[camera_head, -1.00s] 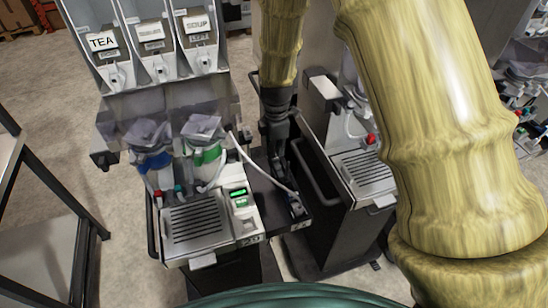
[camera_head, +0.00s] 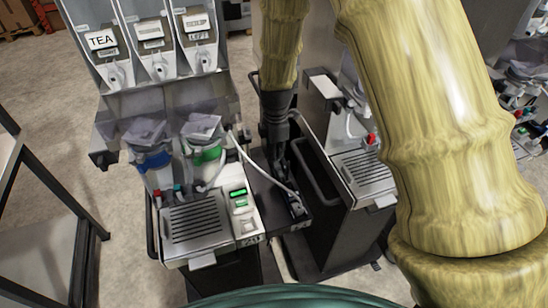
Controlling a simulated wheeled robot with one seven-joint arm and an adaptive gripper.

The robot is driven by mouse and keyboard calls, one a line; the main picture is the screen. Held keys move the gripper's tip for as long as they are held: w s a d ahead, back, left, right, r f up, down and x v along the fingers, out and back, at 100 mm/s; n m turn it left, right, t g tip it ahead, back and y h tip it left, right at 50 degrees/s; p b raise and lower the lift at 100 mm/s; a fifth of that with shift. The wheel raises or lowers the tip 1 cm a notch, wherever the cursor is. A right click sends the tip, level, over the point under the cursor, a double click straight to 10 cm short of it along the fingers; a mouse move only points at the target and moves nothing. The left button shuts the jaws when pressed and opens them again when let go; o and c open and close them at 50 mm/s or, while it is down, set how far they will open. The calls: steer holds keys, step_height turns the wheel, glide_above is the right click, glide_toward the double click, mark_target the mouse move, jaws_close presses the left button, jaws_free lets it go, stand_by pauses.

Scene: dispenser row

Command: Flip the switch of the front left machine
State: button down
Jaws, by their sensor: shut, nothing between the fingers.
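The front left machine (camera_head: 164,98) stands left of centre, with a TEA label on its upper canisters, a slotted drip tray (camera_head: 194,224) and a white control panel (camera_head: 243,217) with a lit green display (camera_head: 238,193). I cannot make out for sure which part of it is the switch. A small dark device (camera_head: 297,209) sits on the dark side shelf to the right of the panel. My gripper (camera_head: 279,170) points down over this shelf, right of the machine, shut and empty. The view is too coarse to tell whether it touches anything.
A white hose or cable (camera_head: 262,172) curves from the machine past my gripper to the side shelf. A second machine (camera_head: 362,175) stands close on the right, partly hidden by my arm. A dark-framed table (camera_head: 50,220) is at the left. Open floor lies between.

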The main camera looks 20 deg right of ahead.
steer(key=shift+f, duration=0.4)
steer(key=shift+s, duration=0.1)
steer(key=shift+r+p, duration=0.4)
steer(key=shift+r, duration=0.3)
steer(key=shift+r+p, duration=2.05)
steer(key=shift+r, duration=0.75)
